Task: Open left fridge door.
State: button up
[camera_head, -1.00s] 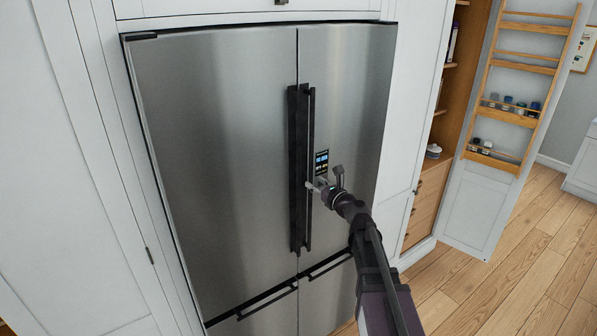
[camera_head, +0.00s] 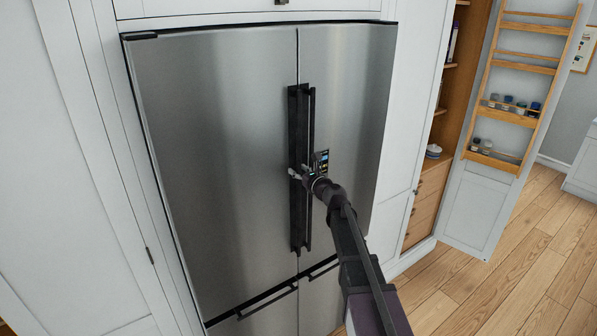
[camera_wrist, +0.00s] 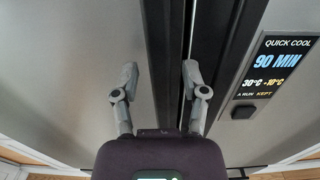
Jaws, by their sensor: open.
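The left fridge door (camera_head: 215,150) is a tall stainless steel panel and is closed. Its black vertical handle (camera_head: 294,120) runs along its right edge, beside the other door's handle (camera_head: 310,125). My gripper (camera_head: 298,174) is at about mid-height of the handles. In the wrist view my gripper (camera_wrist: 160,75) is open. One finger is to the left of the black left handle (camera_wrist: 162,50), and the other is to its right, near the gap between the handles. Whether either finger touches the handle cannot be told.
The right fridge door (camera_head: 345,100) is closed, with a lit display (camera_head: 322,157) close to my gripper. Lower drawers with black handles (camera_head: 267,300) are below. An open cabinet door with wooden racks (camera_head: 515,90) stands at the right, over clear wooden floor (camera_head: 500,285).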

grip_shut()
jog(key=shift+s, duration=0.1)
